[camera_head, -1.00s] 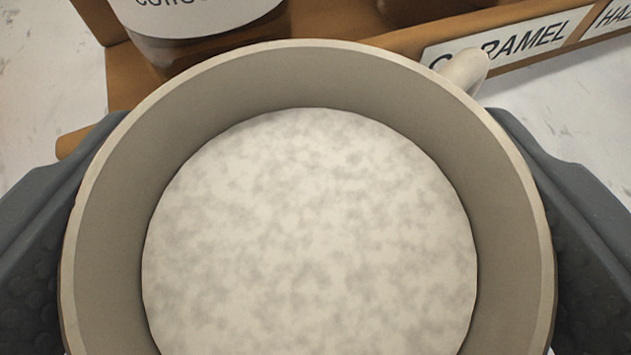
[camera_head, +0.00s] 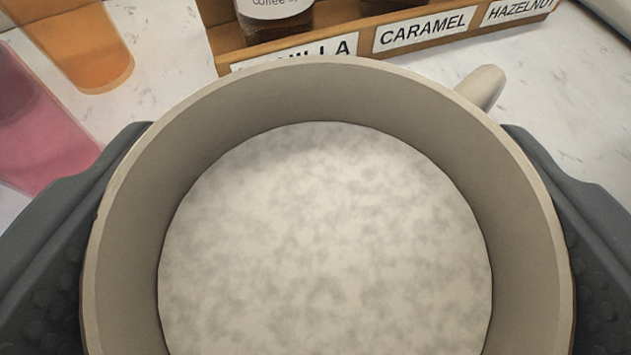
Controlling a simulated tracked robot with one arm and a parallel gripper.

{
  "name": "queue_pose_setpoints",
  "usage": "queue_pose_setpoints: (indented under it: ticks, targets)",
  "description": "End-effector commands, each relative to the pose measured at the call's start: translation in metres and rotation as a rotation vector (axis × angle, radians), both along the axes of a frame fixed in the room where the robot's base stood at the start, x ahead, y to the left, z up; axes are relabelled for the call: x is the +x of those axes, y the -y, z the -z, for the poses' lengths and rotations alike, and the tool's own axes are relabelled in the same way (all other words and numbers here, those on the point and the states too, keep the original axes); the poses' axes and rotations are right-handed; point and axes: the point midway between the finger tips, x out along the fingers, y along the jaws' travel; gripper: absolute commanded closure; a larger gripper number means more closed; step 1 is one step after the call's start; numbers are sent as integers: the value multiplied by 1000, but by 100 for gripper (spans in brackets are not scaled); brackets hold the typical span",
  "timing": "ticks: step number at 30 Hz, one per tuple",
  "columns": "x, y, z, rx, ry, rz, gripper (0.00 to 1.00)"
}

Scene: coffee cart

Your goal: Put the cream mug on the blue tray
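The cream mug (camera_head: 325,220) fills the middle of the view, seen from above into its open top. Its inside is empty, with a mottled pale floor. Its handle (camera_head: 481,87) points to the upper right. My gripper (camera_head: 328,262) has one dark grey finger on each side of the mug, both pressed close to its outer wall, so it is shut on the mug. The mug's underside is hidden. No blue tray shows in this view.
A wooden syrup rack (camera_head: 228,45) with labels such as CARAMEL and HAZELNUT, holding bottles, stands behind the mug. A pink item (camera_head: 40,125) and an orange item (camera_head: 88,45) lie at the left. White marbled counter (camera_head: 570,105) is bare at the right.

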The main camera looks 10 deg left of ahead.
Motion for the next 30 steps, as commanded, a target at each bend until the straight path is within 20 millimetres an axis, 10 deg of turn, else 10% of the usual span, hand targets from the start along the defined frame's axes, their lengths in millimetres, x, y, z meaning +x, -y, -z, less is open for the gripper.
queue_pose_setpoints:
  ticks: [14, 30]
  targets:
    - [-16, -4, -5, 4, 5, -15, 59]
    - [-133, -44, -2, 15, 28, -216, 59]
